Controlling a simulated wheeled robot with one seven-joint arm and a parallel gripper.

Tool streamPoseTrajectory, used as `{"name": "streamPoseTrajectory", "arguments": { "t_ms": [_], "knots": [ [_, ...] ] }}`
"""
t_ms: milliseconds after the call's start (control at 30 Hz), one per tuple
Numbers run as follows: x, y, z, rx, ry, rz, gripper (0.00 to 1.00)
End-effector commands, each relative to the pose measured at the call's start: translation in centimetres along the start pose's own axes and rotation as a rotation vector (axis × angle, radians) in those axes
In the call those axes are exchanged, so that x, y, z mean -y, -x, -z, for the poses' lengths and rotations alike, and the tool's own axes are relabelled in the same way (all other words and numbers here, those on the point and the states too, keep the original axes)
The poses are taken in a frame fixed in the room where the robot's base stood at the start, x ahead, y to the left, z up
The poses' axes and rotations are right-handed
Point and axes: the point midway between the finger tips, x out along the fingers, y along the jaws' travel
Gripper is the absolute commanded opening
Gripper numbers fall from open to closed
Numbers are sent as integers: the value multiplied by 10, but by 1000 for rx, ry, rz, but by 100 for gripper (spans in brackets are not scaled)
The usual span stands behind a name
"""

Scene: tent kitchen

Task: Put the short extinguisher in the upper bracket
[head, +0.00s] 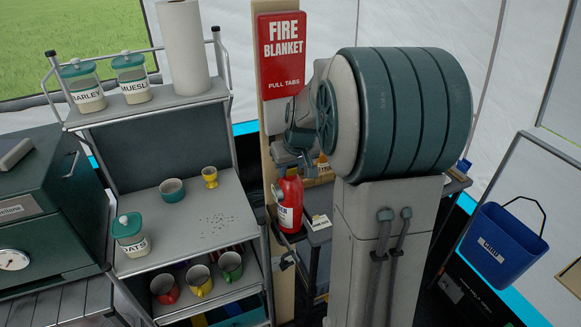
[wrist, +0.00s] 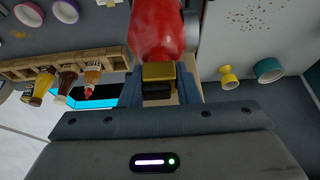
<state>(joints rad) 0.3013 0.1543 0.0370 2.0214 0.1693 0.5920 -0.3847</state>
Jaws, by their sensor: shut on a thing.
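A red extinguisher (head: 289,205) with a pale label hangs upright below my gripper in the head view, beside the wooden post. Its red body also shows at the top of the wrist view (wrist: 157,30). My gripper (wrist: 158,88) is shut on its brass and black valve head. In the head view my arm partly hides the gripper. I cannot make out the upper bracket; a small dark fitting (head: 286,261) low by the post may be a bracket. I cannot tell whether the extinguisher touches the post.
A red fire blanket case (head: 282,53) hangs high on the wooden post (head: 269,130). A shelf rack (head: 200,200) with jars, mugs and an egg cup stands close on the left. A small table with a card (head: 318,222) is behind the extinguisher. A blue bucket (head: 503,243) hangs at right.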

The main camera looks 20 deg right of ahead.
Motion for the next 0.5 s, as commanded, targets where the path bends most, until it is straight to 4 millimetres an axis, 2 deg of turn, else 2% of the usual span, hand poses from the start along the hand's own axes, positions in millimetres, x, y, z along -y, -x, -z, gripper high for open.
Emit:
{"name": "streamPoseTrajectory", "arguments": {
  "t_ms": [433, 467, 500],
  "knots": [
    [0, -6, -1, -5, 0, -1, 0],
    [0, -8, -3, 0, 0, 0, 34],
    [0, -8, -3, 0, 0, 0, 46]
  ]
}}
